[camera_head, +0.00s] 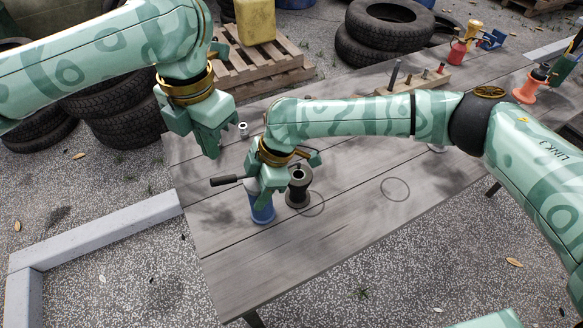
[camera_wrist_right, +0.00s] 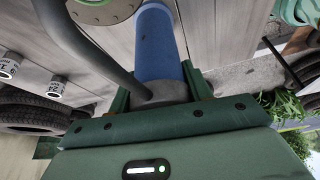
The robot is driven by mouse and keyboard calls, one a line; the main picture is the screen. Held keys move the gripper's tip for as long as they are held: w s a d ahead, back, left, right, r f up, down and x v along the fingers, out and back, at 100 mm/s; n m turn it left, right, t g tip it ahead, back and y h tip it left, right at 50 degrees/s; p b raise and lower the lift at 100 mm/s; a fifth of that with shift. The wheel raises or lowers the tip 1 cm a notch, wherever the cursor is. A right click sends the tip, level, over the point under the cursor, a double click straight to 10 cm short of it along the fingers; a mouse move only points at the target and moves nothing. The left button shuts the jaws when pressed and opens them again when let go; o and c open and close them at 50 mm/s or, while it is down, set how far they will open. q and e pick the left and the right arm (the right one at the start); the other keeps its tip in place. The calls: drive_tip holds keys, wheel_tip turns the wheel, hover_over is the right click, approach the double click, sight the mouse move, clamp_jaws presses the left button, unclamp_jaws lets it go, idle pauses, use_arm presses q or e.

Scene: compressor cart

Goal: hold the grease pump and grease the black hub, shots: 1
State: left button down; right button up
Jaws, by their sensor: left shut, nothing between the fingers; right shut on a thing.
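The grease pump (camera_head: 262,213) has a blue body and a black lever handle (camera_head: 224,180) pointing left. My right gripper (camera_head: 262,190) is shut on the pump near its top, partly hiding it. In the right wrist view the blue body (camera_wrist_right: 157,45) and its grey collar lie between the fingers, with a dark curved tube or lever (camera_wrist_right: 80,45) beside them. The black hub (camera_head: 299,190) stands upright on the table just right of the pump; whether they touch is unclear. My left gripper (camera_head: 209,142) is shut and empty, above the table's left end, up and left of the pump.
The grey plank table (camera_head: 345,225) is clear in front and to the right, with drawn circles. A small pale fitting (camera_head: 243,130) stands behind the right gripper. A wooden block with pegs (camera_head: 413,82), an orange item (camera_head: 530,88) and a red bottle (camera_head: 457,52) stand farther back.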

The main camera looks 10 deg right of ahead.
idle(0.4)
drive_tip(key=o, duration=1.4)
drive_tip(key=v, duration=1.2)
